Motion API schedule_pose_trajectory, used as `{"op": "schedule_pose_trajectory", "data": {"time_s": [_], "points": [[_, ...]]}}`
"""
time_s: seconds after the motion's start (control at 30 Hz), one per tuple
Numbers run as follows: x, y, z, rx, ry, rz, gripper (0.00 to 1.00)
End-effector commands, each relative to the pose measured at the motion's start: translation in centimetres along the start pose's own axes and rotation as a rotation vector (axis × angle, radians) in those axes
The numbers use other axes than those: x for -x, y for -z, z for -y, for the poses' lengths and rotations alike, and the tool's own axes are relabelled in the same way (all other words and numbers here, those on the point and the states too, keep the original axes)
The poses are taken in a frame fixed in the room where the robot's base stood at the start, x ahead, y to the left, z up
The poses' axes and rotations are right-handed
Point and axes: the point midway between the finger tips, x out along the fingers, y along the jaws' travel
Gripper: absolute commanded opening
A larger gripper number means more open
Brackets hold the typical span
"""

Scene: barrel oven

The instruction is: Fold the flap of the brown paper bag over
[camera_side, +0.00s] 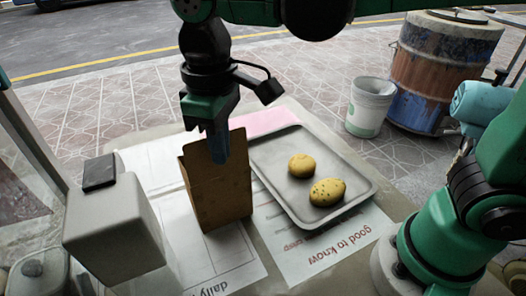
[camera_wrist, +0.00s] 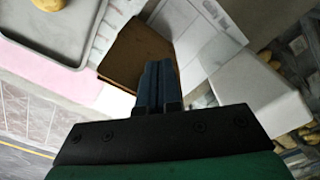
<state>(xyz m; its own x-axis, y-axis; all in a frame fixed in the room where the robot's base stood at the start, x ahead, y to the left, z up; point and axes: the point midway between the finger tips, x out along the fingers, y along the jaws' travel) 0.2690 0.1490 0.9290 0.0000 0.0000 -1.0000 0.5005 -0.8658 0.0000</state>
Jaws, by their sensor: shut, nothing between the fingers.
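The brown paper bag (camera_side: 222,195) stands upright on the paper-covered table, left of the grey tray. In the wrist view the bag (camera_wrist: 135,50) shows as a brown surface just beyond my fingers. My gripper (camera_side: 218,158) is shut and empty, pointing down at the bag's top. Its dark fingers lie together in the wrist view (camera_wrist: 158,72). In the side view the fingers overlap the bag's upper edge; whether they touch it I cannot tell. The flap is partly hidden behind the fingers, and its exact angle is unclear.
A grey tray (camera_side: 262,160) with two yellow potatoes (camera_side: 327,192) lies right of the bag. A grey-white box (camera_side: 115,235) with a black top piece stands at left. A white bucket (camera_side: 369,108) and a rusty barrel (camera_side: 440,70) stand at the back right. Printed sheets cover the table.

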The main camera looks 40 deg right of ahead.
Motion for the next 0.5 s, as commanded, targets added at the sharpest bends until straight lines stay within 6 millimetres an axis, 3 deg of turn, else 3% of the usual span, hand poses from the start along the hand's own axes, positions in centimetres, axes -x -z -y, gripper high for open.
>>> {"op": "schedule_pose_trajectory", "data": {"time_s": [0.5], "points": [[-0.02, 0.97, -1.08, 0.0, 0.0, 0.0, 0.0]]}}
